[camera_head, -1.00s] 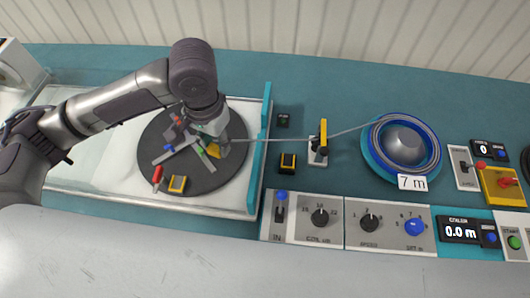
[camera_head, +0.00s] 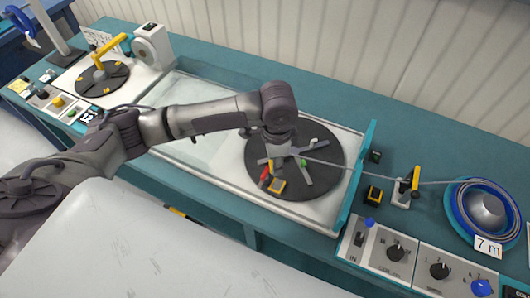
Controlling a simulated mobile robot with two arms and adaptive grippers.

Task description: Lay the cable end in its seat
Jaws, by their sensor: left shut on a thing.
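The thin grey cable (camera_head: 350,172) runs from the blue reel (camera_head: 460,215) at the right, through a stand with a yellow lever (camera_head: 415,180), to my left gripper. My left gripper (camera_head: 279,160) is over the left part of the dark round disc (camera_head: 325,150), pointing down, and is shut on the cable end. Its fingertips and the cable end are largely hidden by the wrist. The disc bears grey spokes, a red piece (camera_head: 265,174) and a green piece (camera_head: 303,163) close to the gripper. I cannot make out the seat. My right gripper is not in view.
A teal upright edge (camera_head: 356,172) stands right of the disc, under the cable. Control panels (camera_head: 400,256) line the front right. Another machine with a yellow arm (camera_head: 108,46) stands at the far left.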

